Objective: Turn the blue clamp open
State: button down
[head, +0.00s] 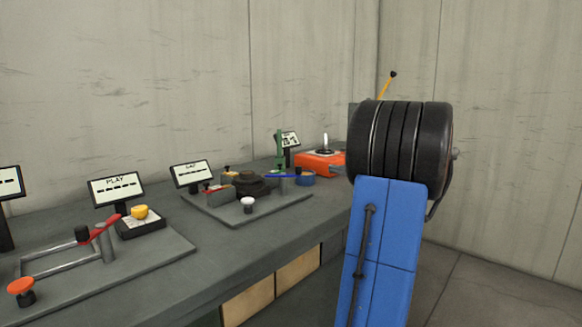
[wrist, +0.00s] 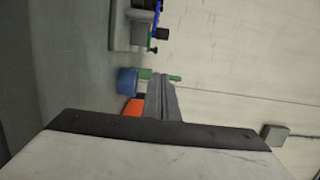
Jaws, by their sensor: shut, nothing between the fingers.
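The blue clamp (head: 284,175) shows in the head view as a slim blue bar on the middle bench plate. An upright green piece stands beside it. In the wrist view, a narrow blue strip (wrist: 157,14) near the top edge looks like part of the same clamp; the rest is cut off or too small to read. My gripper (wrist: 158,77) shows in the wrist view as grey fingers closed together, with nothing between them. It appears apart from the clamp. In the head view my arm hides the gripper.
The bench plate (head: 225,215) carries a white knob (head: 247,204) and dark blocks. A blue round cup (head: 306,179) and an orange box (head: 320,165) stand to its right. A red-handled lever (head: 100,228) stands at left. Walls close off the back and right.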

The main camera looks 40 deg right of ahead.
jog(key=shift+w+a, duration=1.05)
jog(key=shift+w, duration=0.3)
jog(key=shift+w+a, duration=1)
jog(key=shift+w, duration=0.35)
jog(key=shift+w+a, duration=1.05)
jog(key=shift+w, duration=0.3)
